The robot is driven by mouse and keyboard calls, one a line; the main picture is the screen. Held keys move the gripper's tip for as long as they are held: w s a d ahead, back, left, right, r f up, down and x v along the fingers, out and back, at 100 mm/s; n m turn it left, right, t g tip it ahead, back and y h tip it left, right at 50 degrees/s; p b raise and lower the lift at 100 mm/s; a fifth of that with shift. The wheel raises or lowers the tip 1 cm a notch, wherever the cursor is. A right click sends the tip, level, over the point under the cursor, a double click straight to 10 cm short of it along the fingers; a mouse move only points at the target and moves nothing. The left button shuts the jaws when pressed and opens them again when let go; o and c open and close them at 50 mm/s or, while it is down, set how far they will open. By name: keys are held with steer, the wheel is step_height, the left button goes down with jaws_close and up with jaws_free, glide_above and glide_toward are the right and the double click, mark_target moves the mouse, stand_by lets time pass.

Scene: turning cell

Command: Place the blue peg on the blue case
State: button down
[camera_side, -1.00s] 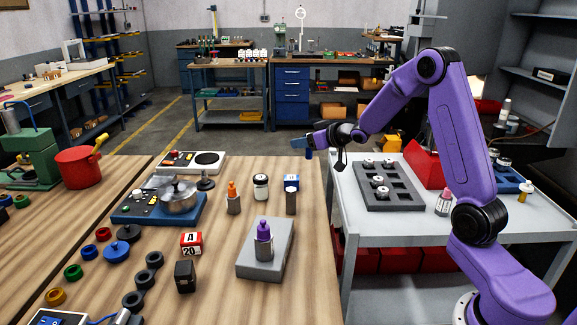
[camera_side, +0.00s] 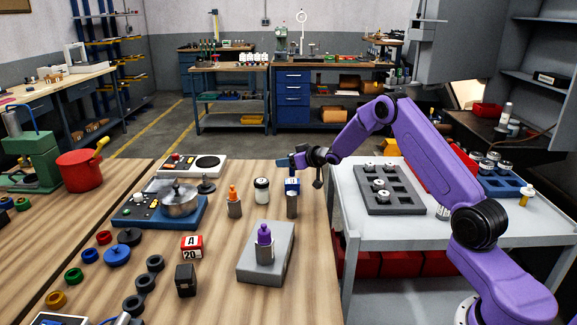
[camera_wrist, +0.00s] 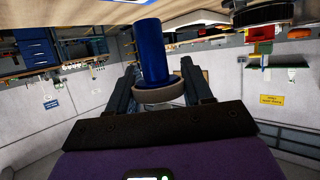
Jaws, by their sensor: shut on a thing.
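The blue peg (camera_wrist: 152,50) is a plain cylinder with a pale ring at its base. In the wrist view my gripper (camera_wrist: 160,92) is shut on it near the ring. A grey cylinder (camera_side: 292,206) stands in front of that box.
Left of the box are a white-lidded jar (camera_side: 261,190) and an orange peg in a grey holder (camera_side: 234,203). A purple peg (camera_side: 264,236) stands on a grey block (camera_side: 283,254). A grey tray (camera_side: 391,203) lies on the cart. The front right wooden tabletop is clear.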

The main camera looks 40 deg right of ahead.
steer(key=shift+f, duration=0.85)
steer(key=shift+c, duration=2.3)
jaws_free()
steer(key=shift+f, duration=0.15)
